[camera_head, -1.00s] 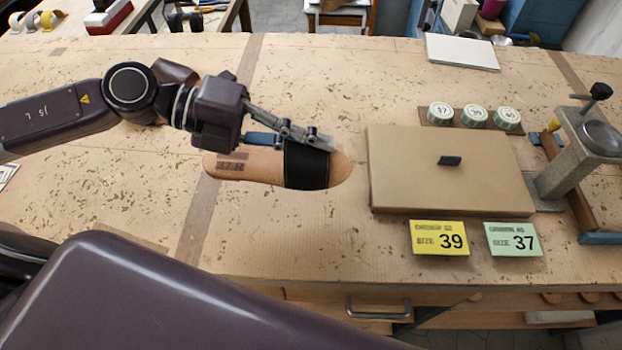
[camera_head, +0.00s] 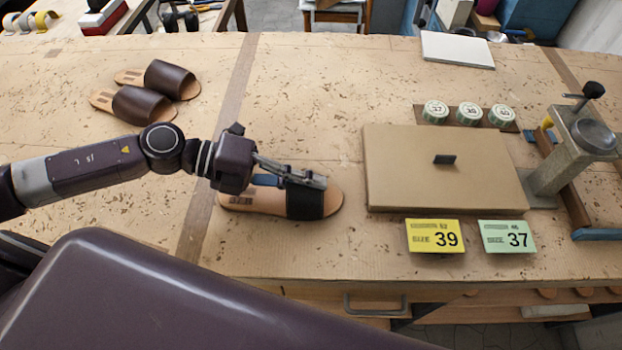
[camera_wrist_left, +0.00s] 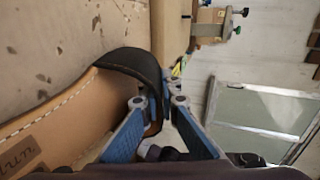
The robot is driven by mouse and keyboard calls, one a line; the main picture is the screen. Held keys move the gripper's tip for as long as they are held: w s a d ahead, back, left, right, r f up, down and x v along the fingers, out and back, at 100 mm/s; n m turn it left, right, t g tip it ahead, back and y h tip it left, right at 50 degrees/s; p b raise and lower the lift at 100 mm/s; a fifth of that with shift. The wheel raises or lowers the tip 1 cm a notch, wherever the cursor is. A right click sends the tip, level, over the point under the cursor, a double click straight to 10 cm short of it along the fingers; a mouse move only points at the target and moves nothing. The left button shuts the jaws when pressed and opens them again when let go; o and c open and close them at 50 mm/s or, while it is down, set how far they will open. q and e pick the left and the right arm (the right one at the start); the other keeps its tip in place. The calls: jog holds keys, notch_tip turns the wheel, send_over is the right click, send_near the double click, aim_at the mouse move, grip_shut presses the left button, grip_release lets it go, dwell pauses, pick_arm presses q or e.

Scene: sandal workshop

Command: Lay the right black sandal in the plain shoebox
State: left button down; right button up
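The black sandal (camera_head: 305,203) has a tan sole and a wide black strap, and lies left of the shoebox with its toe to the right. It looks at or very near the bench top; contact underneath is hard to see. My left gripper (camera_head: 318,183) is at the strap. In the left wrist view its blue fingers (camera_wrist_left: 158,103) stand on either side of the black strap's edge (camera_wrist_left: 146,66), pinching it. The plain shoebox (camera_head: 440,190) is a flat brown box, closed on top, with a small black tab. My right gripper is not in view.
Two brown sandals (camera_head: 145,102) lie at the back left. Yellow 39 (camera_head: 435,237) and green 37 (camera_head: 507,237) cards lie before the box. Several round tins (camera_head: 469,113) stand behind it, and a metal press (camera_head: 570,150) at its right.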

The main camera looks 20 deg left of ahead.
aim_at(282, 195)
pick_arm(q)
jog(key=shift+f, duration=0.1)
jog(key=c, duration=2.2)
grip_release()
jog(key=shift+c, duration=0.2)
jog(key=shift+o, duration=0.4)
jog(key=shift+s+a, duration=0.1)
jog(key=shift+a, duration=0.4)
jog(key=v, duration=0.5)
jog(key=p+v, duration=0.2)
jog(key=r+p+v, duration=0.1)
jog(key=p+v, duration=0.1)
jog(key=v, duration=0.1)
jog(key=shift+d, duration=0.1)
jog(key=shift+s+a, duration=0.1)
jog(key=shift+a, duration=0.45)
